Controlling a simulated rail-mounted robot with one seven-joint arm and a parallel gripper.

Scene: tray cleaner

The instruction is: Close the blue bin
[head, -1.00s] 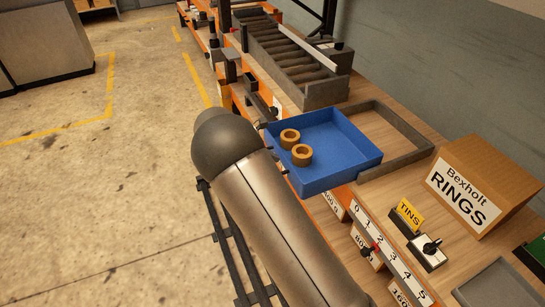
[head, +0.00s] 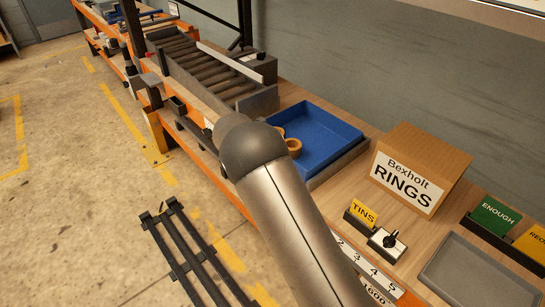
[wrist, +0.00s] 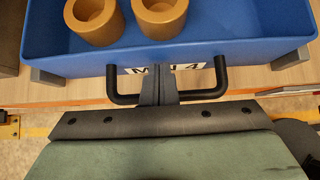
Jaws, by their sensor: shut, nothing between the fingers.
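The blue bin (head: 322,137) sits in its grey frame on the bench, mostly or fully within it; my arm hides its front edge in the head view. The wrist view shows the bin's front wall (wrist: 250,55) with a black handle (wrist: 208,93) and a partly covered white label. Two tan rings (wrist: 160,18) lie inside the bin. My gripper (wrist: 157,82) is shut and empty, its fingertips at the front wall between the handle's two ends. I cannot tell whether they touch it. The gripper is hidden behind my arm in the head view.
A roller conveyor (head: 205,65) stands behind the bin. A cardboard RINGS box (head: 440,160), a TINS card (head: 363,213), a small switch box (head: 386,243) and a grey tray (head: 480,275) are to the right. Open floor lies left of the bench.

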